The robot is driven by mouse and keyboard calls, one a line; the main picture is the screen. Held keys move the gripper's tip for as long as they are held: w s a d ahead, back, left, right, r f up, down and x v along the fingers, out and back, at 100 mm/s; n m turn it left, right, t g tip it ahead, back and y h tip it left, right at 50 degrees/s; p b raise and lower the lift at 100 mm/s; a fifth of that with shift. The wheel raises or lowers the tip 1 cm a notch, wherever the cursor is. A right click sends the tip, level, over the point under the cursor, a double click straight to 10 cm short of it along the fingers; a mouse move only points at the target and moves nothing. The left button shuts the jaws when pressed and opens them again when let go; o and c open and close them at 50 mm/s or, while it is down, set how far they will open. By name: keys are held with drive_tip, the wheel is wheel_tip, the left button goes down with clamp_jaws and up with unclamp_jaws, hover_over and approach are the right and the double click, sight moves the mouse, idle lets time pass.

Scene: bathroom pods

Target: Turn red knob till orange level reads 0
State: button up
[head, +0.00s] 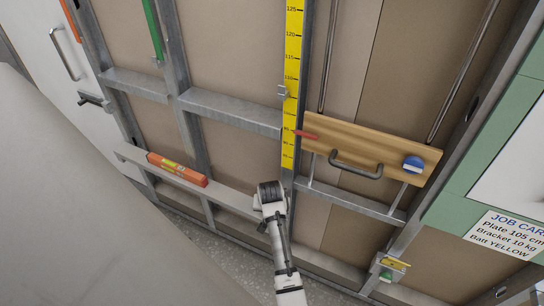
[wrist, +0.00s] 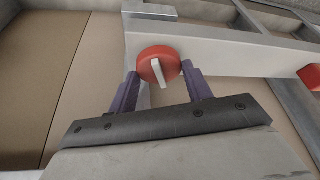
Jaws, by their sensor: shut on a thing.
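The red knob (wrist: 158,62), with a pale grey bar across its face, sits on the end of a metal rail in the wrist view. The two purple fingers of my gripper (wrist: 160,84) are on either side of it, shut on it. In the head view my gripper (head: 270,190) is at the right end of the lower ledge and hides the knob. The orange level (head: 177,170) lies on that ledge, farther left; its reading is too small to make out. A red-orange piece at the wrist view's right edge (wrist: 309,76) may be the level's end.
A yellow measuring strip (head: 291,85) stands upright above my gripper. A wooden plate (head: 365,148) with a grey handle and a blue-and-white round piece is to its right. A job card (head: 503,235) hangs at far right. Metal studs (head: 190,140) frame the wall.

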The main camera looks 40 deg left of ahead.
drive_tip(key=m+h+p, duration=0.1)
drive_tip(key=m+p, duration=0.1)
drive_tip(key=m, duration=0.2)
drive_tip(key=shift+s+a+t, duration=0.1)
drive_tip(key=shift+a+t, duration=0.05)
drive_tip(key=shift+t, duration=0.15)
drive_tip(key=m+h, duration=0.2)
drive_tip(key=m, duration=0.2)
drive_tip(key=shift+a+f+m, duration=0.1)
drive_tip(key=shift+f+m, duration=0.05)
drive_tip(key=shift+m, duration=0.25)
drive_tip(key=m+h, duration=0.1)
drive_tip(key=m, duration=0.1)
drive_tip(key=m+h+b, duration=0.1)
drive_tip(key=m, duration=0.2)
drive_tip(key=shift+a+f+m+g, duration=0.1)
drive_tip(key=shift+f+m+g, duration=0.05)
drive_tip(key=shift+m+g, duration=0.2)
drive_tip(key=m+g+h+b, duration=0.1)
drive_tip(key=m+b, duration=0.1)
drive_tip(key=m, duration=0.2)
drive_tip(key=shift+m+g, duration=0.25)
drive_tip(key=o, duration=1)
drive_tip(key=shift+c, duration=0.2)
drive_tip(key=shift+w+a+r, duration=0.1)
drive_tip(key=shift+w+r, duration=0.1)
